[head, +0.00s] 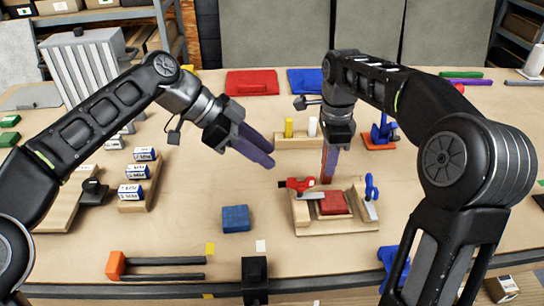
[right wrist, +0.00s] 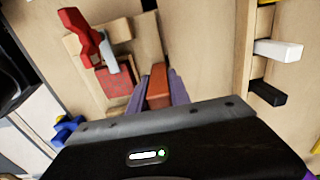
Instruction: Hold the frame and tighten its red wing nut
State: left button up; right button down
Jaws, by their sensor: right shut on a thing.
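A wooden board (head: 350,226) lies right of centre on the bench, with a red block (head: 333,203) set in it. A red-handled piece with a grey arm (head: 298,184) is at its left, and a blue-handled one (head: 371,187) at its right. I cannot tell which red part is the wing nut. My right gripper (head: 331,165) is just behind the board, shut on a reddish-brown bar, which shows between the purple fingers in the right wrist view (right wrist: 158,88). My left gripper (head: 262,150) hangs empty up and left of the board; its finger gap is unclear.
A blue block (head: 236,218) lies left of the board. A wooden rack (head: 297,142) with yellow and white pegs stands behind. Small labelled boxes (head: 132,192) are at the left. An orange-ended clamp (head: 116,265) lies at the front edge. Bench between blue block and boxes is clear.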

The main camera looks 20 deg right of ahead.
jog(key=c, duration=1.1)
grip_release()
